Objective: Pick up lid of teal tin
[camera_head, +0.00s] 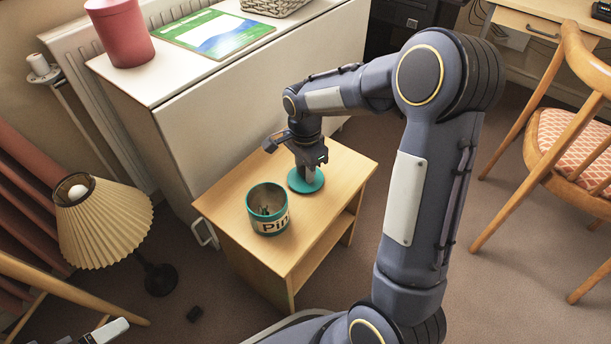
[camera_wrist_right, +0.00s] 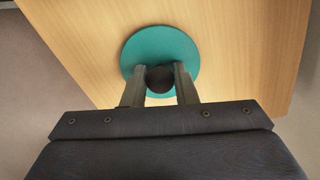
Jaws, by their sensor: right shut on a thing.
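The teal tin (camera_head: 267,210) stands upright and open on the small wooden table, with lettering on its front and some small dark things inside. Its round teal lid (camera_head: 306,184) is beside the tin, to its right and a little behind, flat at the table top. Whether it touches the wood I cannot tell. My right gripper (camera_head: 307,174) points down over the lid. In the wrist view the fingers are shut on the lid's dark round knob (camera_wrist_right: 159,79), with the teal disc (camera_wrist_right: 160,45) beyond them.
The small wooden table (camera_head: 300,245) has bare top around the tin and lid. Behind it a white cabinet (camera_head: 240,100) carries a red pot (camera_head: 120,32) and a picture book (camera_head: 213,33). A pleated lamp (camera_head: 104,222) stands left, a wooden chair (camera_head: 570,140) right.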

